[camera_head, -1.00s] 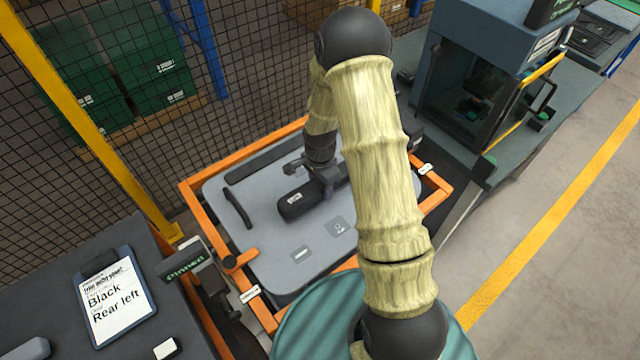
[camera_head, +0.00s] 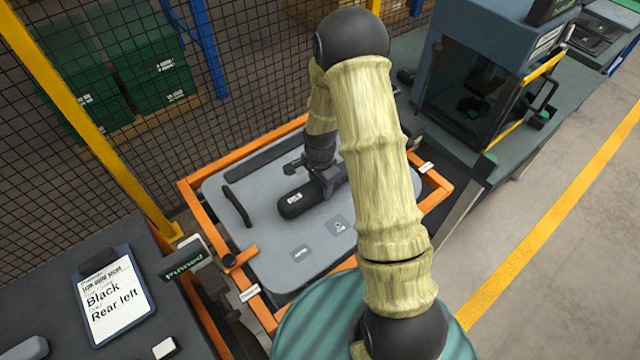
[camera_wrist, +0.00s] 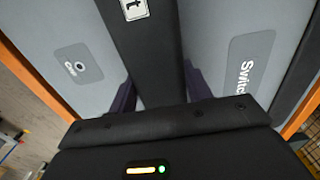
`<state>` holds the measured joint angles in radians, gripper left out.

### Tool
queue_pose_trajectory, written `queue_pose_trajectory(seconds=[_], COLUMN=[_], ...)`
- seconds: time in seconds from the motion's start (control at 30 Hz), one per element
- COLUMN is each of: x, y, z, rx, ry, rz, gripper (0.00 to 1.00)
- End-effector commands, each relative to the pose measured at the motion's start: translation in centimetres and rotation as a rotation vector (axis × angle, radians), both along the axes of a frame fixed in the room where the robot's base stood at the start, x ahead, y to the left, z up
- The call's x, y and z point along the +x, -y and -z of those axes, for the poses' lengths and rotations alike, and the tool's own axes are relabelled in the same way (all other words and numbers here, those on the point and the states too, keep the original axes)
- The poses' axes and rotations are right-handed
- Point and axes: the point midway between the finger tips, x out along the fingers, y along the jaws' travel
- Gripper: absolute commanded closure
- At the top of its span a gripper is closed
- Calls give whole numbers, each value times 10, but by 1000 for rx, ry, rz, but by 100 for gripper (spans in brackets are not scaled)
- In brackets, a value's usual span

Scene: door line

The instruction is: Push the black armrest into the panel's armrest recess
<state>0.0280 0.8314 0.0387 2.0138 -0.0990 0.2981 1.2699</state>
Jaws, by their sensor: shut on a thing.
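The black armrest (camera_head: 296,202) is a long dark bar with a small white label. It lies over the middle of the grey door panel (camera_head: 262,224). My gripper (camera_head: 318,178) is at the armrest's right part in the head view, closed around it. In the wrist view the armrest (camera_wrist: 146,50) runs up between the two dark fingertips (camera_wrist: 158,98). The armrest recess is not visible; the armrest and my gripper cover that area. I cannot tell whether the armrest is seated or just above the panel.
An orange frame (camera_head: 190,212) surrounds the panel. A dark handle-like strip (camera_head: 237,206) lies on the panel's left. A table with a clipboard (camera_head: 114,298) reading "Black, Rear left" is at lower left. A mesh fence stands behind; a blue-grey machine (camera_head: 490,60) stands right.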

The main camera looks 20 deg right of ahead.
Motion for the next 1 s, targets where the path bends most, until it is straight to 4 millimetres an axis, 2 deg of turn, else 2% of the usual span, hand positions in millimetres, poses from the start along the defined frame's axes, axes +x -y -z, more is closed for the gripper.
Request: queue_pose_trajectory(seconds=[1.0], x=[0], y=[0], z=[8], rx=[0], ry=[0], rz=[0], gripper=[78])
